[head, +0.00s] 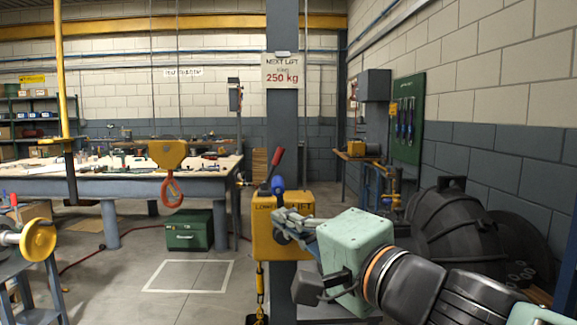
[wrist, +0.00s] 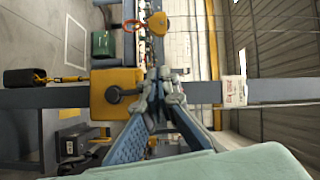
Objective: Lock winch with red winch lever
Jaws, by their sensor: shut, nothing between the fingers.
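The yellow winch box (head: 268,246) is mounted on the grey post. It also shows in the wrist view (wrist: 103,92), where the post runs sideways. The red winch lever (head: 276,160) stands up above the box, leaning slightly right, with a red grip and a dark shaft. A blue knob (head: 278,186) sits just below the grip. My gripper (head: 283,214) is shut and empty in front of the upper part of the box and partly covers its lettering. In the wrist view my fingertips (wrist: 163,80) meet beside the box; I cannot tell whether they touch anything. The lever is not clear there.
A yellow hook block with a red hook (head: 172,190) hangs to the left. A sign reading 250 kg (head: 283,71) is on the post. A green case (head: 189,236) stands under the workbench (head: 150,187). A large black casing (head: 462,220) is at right.

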